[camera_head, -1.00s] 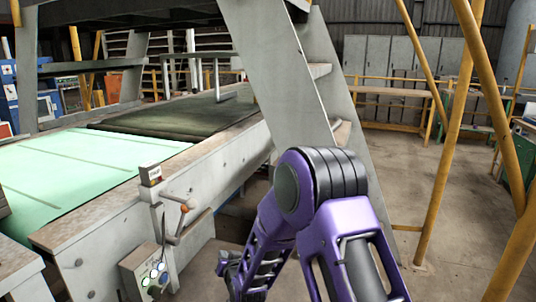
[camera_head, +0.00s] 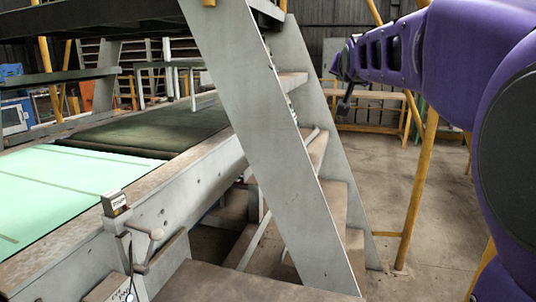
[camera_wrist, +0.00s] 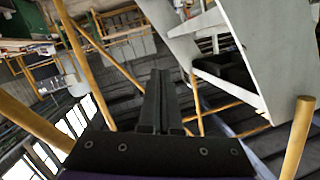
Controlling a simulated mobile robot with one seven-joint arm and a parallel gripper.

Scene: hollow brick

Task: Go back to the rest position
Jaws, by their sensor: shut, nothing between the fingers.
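My gripper (camera_head: 343,104) is at the upper right of the head view, small and dark at the end of my purple arm. It is in the air, beyond the grey metal stairs (camera_head: 265,150) in the picture and to their right. In the wrist view my gripper (camera_wrist: 160,74) shows two dark fingers pressed together with nothing between them. The wrist view is tilted, with the floor and building at a slant.
A machine with a pale green bed (camera_head: 60,190) stands at the left, with a lever (camera_head: 155,234) on its side. Yellow posts (camera_head: 415,200) and a railing stand at the right and back. Bare concrete floor (camera_head: 370,185) lies between stairs and posts.

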